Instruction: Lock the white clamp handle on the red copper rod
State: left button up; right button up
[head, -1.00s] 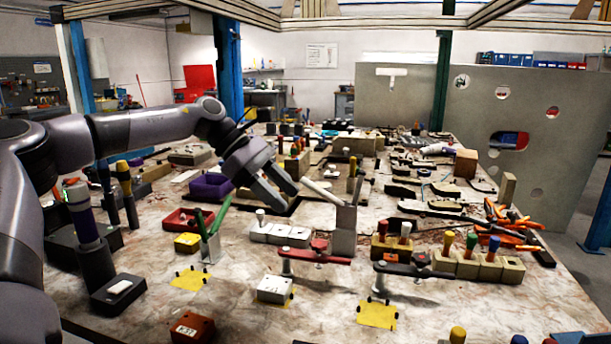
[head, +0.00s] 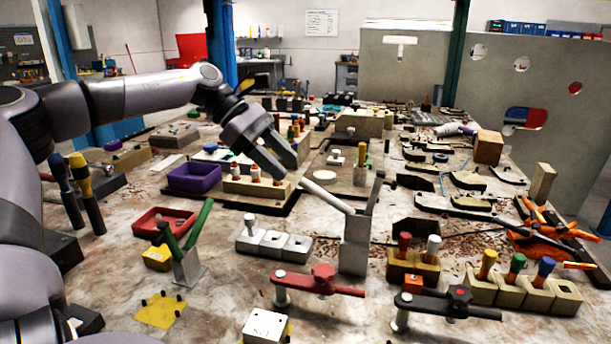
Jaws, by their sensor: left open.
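A white clamp handle (head: 327,197) slants up to the left from a grey clamp block (head: 354,247) in the middle of the table. A grey bar (head: 375,192) rises on the block's right side, so the two form a V. My left gripper (head: 288,172) is open and points down to the right. Its fingertips are just up and left of the handle's free end, with nothing seen between them. I cannot make out a red copper rod with certainty. A red toggle clamp (head: 318,283) stands in front of the block. My right gripper is not in view.
A similar clamp with green handles (head: 184,238) stands left. White blocks (head: 272,242) sit between them. A dark clamp (head: 447,304) and wooden blocks with coloured pegs (head: 523,291) stand right. A purple bin (head: 194,179) and a red tray (head: 163,224) lie left.

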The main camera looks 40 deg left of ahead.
aim_at(306, 189)
pick_arm(q)
jog(key=shift+x, duration=3.55)
jog(key=shift+w+a, duration=0.1)
grip_shut()
